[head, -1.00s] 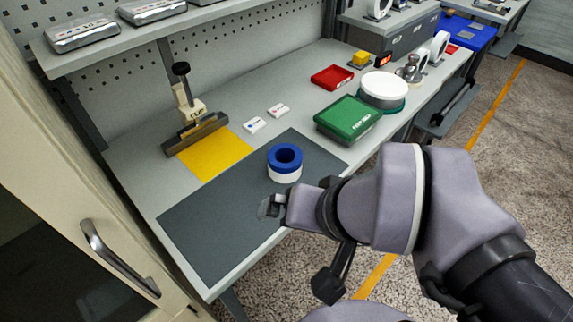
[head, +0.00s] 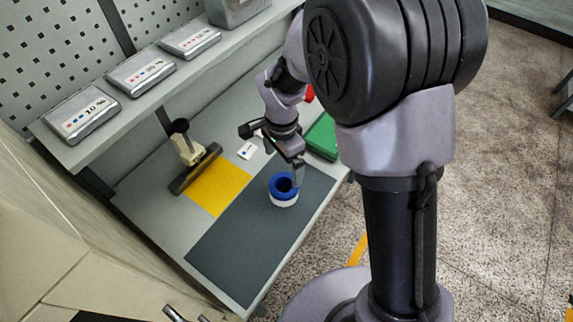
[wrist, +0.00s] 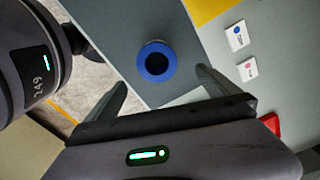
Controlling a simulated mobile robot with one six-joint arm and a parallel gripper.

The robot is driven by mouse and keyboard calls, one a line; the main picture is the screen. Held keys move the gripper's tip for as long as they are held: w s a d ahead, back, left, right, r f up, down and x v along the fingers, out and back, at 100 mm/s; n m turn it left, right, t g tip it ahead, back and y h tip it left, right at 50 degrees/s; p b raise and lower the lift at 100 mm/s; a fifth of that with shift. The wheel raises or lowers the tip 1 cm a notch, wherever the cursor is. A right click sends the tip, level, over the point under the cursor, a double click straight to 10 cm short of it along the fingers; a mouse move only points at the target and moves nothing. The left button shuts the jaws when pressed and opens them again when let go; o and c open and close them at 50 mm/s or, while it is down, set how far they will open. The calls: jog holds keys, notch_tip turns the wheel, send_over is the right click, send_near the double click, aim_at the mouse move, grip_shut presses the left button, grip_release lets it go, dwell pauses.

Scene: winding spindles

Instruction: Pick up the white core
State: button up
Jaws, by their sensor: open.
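The white core (head: 284,203) stands on the dark mat (head: 240,242), with a blue ring (head: 283,195) on top of it. In the wrist view the blue ring (wrist: 142,64) shows from above with a dark round hole, and most of the white core is hidden beneath it. My gripper (head: 294,168) is open and empty, close to the far side of the core and above the mat. In the wrist view my gripper (wrist: 161,79) has its two fingers wide apart, with the ring between and ahead of them.
A yellow square (head: 220,188) and a clamp-like tool (head: 194,160) lie left of the mat. A small white card (head: 247,151) and a green box (head: 322,137) are farther back. A shelf with grey cases (head: 82,112) hangs over the bench's left side. The near mat is clear.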

jog(key=b, duration=0.2)
send_near(284, 189)
jog(key=shift+s+a+f, duration=0.15)
jog(key=shift+s+f, duration=0.35)
jog(key=shift+s, duration=0.1)
jog(key=f, duration=0.2)
jog(key=f+b, duration=0.1)
jog(key=f, duration=0.2)
jog(key=shift+s+f+b, duration=0.3)
jog(key=shift+f, duration=0.1)
jog(key=shift+r, duration=0.1)
jog(key=c, duration=1.3)
jog(key=shift+c, duration=0.2)
